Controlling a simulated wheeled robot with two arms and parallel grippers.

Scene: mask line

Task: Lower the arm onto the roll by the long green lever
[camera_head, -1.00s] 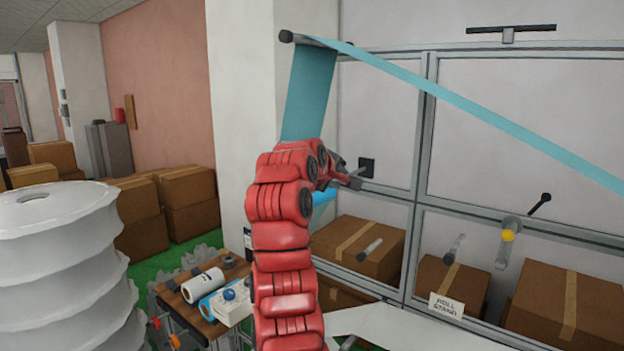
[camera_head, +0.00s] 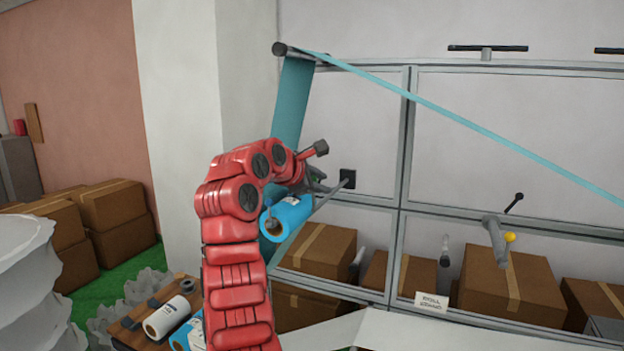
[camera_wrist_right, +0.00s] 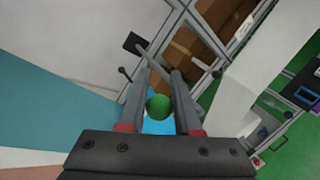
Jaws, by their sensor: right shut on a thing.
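My right gripper (camera_head: 316,184) is beside the blue roll, in front of the frame. In the right wrist view its fingers (camera_wrist_right: 161,82) are shut around the lever, whose round green knob (camera_wrist_right: 158,105) shows between them. In the head view the lever is mostly hidden by my red arm. A grey bar, the arm (camera_head: 328,196), slants from a black bracket (camera_head: 347,179) down and left towards the blue roll (camera_head: 289,215). I cannot tell whether it touches the roll. The roll also shows as light blue beneath the knob. My left gripper is not in view.
A teal web (camera_head: 292,97) hangs from a top roller (camera_head: 290,50) and stretches to the right. Brown boxes (camera_head: 318,248) stand behind the frame.

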